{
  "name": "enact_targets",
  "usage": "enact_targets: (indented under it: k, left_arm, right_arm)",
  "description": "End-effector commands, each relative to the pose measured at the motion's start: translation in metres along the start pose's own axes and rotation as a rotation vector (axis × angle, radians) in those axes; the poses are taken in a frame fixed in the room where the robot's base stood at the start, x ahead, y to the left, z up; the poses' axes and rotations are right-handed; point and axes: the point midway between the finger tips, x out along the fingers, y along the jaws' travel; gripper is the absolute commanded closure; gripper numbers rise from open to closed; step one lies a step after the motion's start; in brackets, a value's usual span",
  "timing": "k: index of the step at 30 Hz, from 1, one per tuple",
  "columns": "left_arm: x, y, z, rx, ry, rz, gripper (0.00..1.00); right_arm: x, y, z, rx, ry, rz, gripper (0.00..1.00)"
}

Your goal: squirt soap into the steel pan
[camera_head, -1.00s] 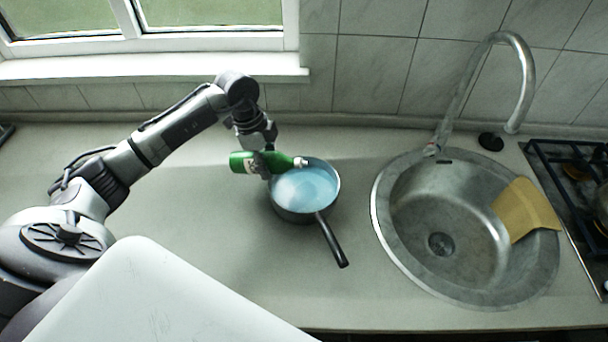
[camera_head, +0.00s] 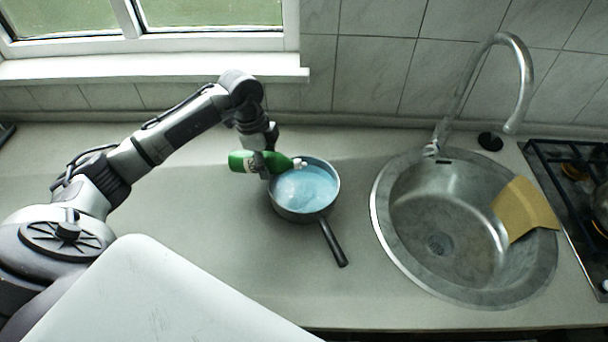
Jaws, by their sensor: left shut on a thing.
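A green soap bottle (camera_head: 243,161) with a white cap lies almost level in the air, its cap end pointing right. My left gripper (camera_head: 263,165) is shut on the bottle and holds it at the upper left rim of the steel pan. The steel pan (camera_head: 303,212) stands on the counter with bluish liquid (camera_head: 306,188) inside, and its black handle (camera_head: 333,243) points to the lower right. The cap sits over the pan's upper left edge. Whether soap is coming out cannot be seen. My right gripper is not in view.
A round steel sink (camera_head: 400,255) with a tall faucet (camera_head: 525,85) is set in the counter (camera_head: 200,265) to the right. A yellow cloth (camera_head: 525,208) hangs over its inner edge. A stove (camera_head: 570,185) stands at the far right. The counter left of the pan is clear.

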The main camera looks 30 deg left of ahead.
Motion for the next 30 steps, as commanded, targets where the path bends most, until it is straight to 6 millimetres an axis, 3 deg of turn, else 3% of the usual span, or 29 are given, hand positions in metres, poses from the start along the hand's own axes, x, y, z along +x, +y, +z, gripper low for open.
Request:
enact_targets:
  k: [30]
  left_arm:
    - [-0.0009, -0.0005, 0.0008, 0.000, -0.051, -0.001, 0.99]
  right_arm:
    - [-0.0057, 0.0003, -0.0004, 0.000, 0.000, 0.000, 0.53]
